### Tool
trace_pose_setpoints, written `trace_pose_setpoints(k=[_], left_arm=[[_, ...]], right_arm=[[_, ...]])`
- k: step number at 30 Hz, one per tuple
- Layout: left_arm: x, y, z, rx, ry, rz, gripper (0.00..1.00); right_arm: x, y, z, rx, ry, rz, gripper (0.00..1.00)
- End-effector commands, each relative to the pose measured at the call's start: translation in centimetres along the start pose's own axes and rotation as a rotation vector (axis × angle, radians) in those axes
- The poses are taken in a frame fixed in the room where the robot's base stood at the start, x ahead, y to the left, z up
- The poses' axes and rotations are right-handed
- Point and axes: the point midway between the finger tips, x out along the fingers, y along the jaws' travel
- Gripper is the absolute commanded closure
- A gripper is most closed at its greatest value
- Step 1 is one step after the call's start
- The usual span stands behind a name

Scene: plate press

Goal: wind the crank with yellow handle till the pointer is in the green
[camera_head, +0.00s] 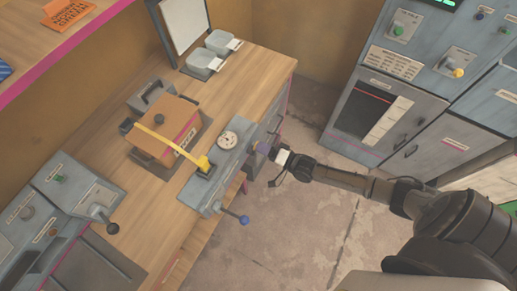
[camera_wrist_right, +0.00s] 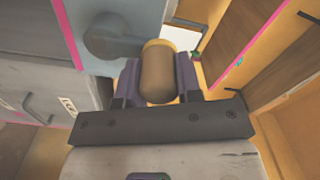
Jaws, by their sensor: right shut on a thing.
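The grey press unit (camera_head: 214,170) on the wooden bench has a round white dial (camera_head: 228,138) on top. The dial's pointer and any green zone are too small to read. My right gripper (camera_head: 266,148) is at the unit's right side, beyond the bench's front edge. In the right wrist view its purple-padded fingers are shut on the crank handle (camera_wrist_right: 158,76), a dull yellow-brown cylinder with a yellower rim. The grey crank arm (camera_wrist_right: 112,42) runs left from the handle to a round hub. In the head view the gripper hides the crank. My left gripper is out of view.
A lever with a blue knob (camera_head: 244,219) sticks out below the unit. A brown carton (camera_head: 163,128) with a yellow band stands behind it, and two grey tubs (camera_head: 204,63) at the back. Grey cabinets (camera_head: 389,112) stand right; the floor between is clear.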

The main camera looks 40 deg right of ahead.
Motion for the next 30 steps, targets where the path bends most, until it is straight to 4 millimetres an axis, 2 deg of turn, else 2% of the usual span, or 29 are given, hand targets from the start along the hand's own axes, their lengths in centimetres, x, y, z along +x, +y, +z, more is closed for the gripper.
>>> trace_pose_setpoints(k=[15,16,23,30], left_arm=[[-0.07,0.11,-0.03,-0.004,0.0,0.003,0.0],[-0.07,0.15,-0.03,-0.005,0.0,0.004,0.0],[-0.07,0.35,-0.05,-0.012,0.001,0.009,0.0],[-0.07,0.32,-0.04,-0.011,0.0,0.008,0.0]], right_arm=[[-0.24,0.07,-0.22,0.014,0.004,0.001,1.0],[-0.24,0.07,-0.22,0.014,0.004,0.001,0.65],[-0.24,0.08,-0.22,0.014,0.004,0.002,0.43],[-0.24,0.1,-0.22,0.014,0.004,0.002,0.42]])
